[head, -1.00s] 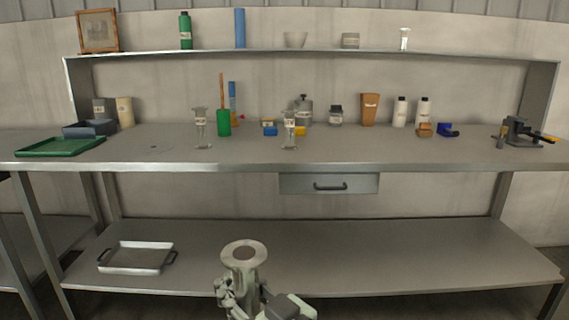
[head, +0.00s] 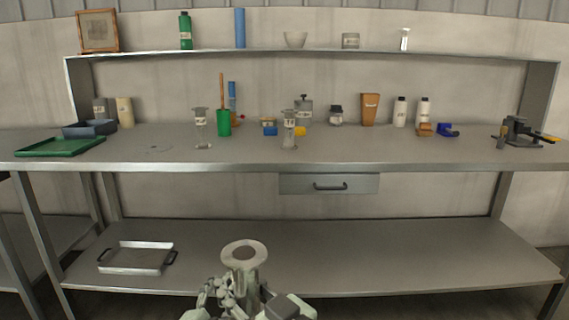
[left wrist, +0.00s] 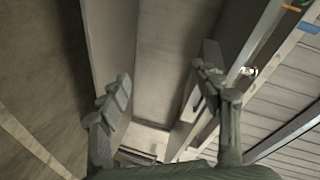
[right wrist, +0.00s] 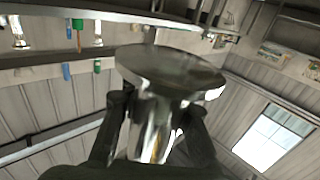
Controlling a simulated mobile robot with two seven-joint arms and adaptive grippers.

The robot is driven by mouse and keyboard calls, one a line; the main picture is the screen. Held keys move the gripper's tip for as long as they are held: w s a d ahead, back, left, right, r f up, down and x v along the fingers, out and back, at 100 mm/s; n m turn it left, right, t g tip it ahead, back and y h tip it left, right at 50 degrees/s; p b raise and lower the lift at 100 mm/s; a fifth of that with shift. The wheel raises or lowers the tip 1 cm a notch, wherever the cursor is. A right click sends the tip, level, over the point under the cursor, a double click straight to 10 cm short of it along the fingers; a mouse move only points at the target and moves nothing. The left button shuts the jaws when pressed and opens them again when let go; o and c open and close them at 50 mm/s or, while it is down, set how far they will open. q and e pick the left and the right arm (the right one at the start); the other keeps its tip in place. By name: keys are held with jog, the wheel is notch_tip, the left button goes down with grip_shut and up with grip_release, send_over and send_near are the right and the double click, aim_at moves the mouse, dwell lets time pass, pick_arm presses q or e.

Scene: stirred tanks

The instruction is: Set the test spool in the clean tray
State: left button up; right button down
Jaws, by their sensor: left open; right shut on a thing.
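The test spool, a shiny metal piece with a wide round flange (head: 244,253), is upright at the bottom centre of the head view, in front of the bench. My right gripper (right wrist: 155,108) is shut on its body below the flange, which fills the middle of the right wrist view (right wrist: 170,72). My left gripper (left wrist: 160,92) is open, with nothing between its fingers. A silver tray with dark handles (head: 104,262) lies empty on the lower shelf at left. A green tray (head: 60,147) lies on the bench top at left. No readable label shows which is clean.
Similar flanged glassy pieces stand on the bench (head: 201,128) (head: 289,130). A blue-grey bin (head: 88,129) stands behind the green tray. Bottles and a dark clamp-like device (head: 520,132) are at right. The lower shelf (head: 380,255) is clear right of the silver tray.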

pick_arm(q)
jog(key=shift+m+t+h, duration=0.4)
jog(key=shift+m+h, duration=0.3)
jog(key=shift+m, duration=0.2)
jog(key=shift+w+d+r, duration=0.3)
jog(key=shift+d+r, duration=0.05)
jog(key=shift+r, duration=0.4)
jog(key=shift+w+d+r, duration=0.25)
jog(key=shift+d+r, duration=0.05)
jog(key=shift+r, duration=0.45)
jog(key=shift+w+d+r, duration=0.3)
jog(key=shift+d+r, duration=0.05)
jog(key=shift+r, duration=0.4)
